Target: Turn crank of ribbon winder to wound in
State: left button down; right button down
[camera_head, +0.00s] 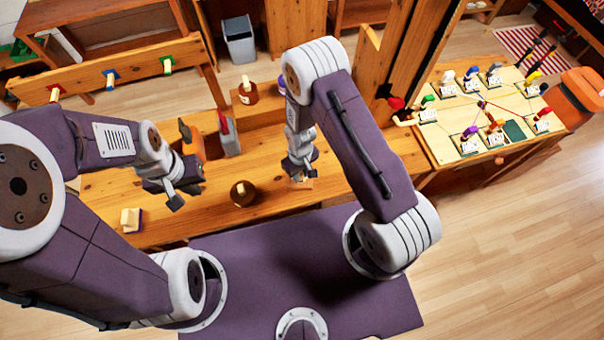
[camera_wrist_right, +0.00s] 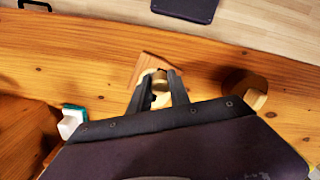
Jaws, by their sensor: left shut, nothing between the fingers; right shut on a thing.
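The ribbon winder is mostly hidden under my right gripper (camera_head: 300,172). In the head view only a small piece of its wood (camera_head: 302,184) shows on the bench. In the right wrist view, a pale round knob (camera_wrist_right: 159,76), apparently the crank's handle, sits between the fingers of my right gripper (camera_wrist_right: 158,88), above a wooden block (camera_wrist_right: 150,64). My right gripper is shut on this knob. The crank's angle and any ribbon cannot be made out. My left gripper (camera_head: 183,193) is shut and empty above the bench, left of the winder.
A round brown object with a pale knob (camera_head: 243,194) stands close left of my right gripper. An orange-and-black object (camera_head: 192,143) and a grey-red one (camera_head: 229,134) stand behind.

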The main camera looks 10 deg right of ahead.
jog(key=c, duration=1.2)
grip_release()
notch_tip(320, 180, up, 9)
jog(key=shift+r+b, duration=0.1)
jog(key=shift+b, duration=0.75)
